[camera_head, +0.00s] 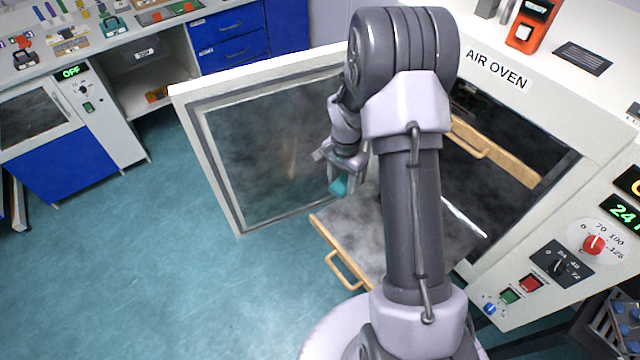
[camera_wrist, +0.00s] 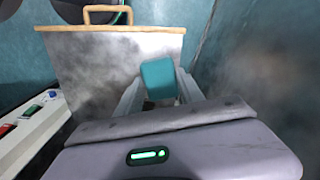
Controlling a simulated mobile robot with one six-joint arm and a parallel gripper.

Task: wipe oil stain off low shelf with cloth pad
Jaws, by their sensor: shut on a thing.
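My gripper (camera_head: 347,168) is shut on a teal cloth pad (camera_head: 340,187). The pad also shows between the fingers in the wrist view (camera_wrist: 158,78). The low shelf (camera_head: 335,241) is pulled out of the air oven and has a grey, mottled top with a wooden front edge and handle. In the wrist view the low shelf (camera_wrist: 90,70) lies beyond the pad. The pad appears over the shelf's door side; I cannot tell whether it touches the surface. My arm hides much of the shelf, and I cannot make out a distinct oil stain among the dark mottling.
The oven door (camera_head: 270,150) stands open close beside my gripper. An upper shelf (camera_head: 500,155) with a wooden front sits inside the oven. The control panel (camera_head: 560,265) is at the right. Open floor (camera_head: 200,290) lies at the lower left.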

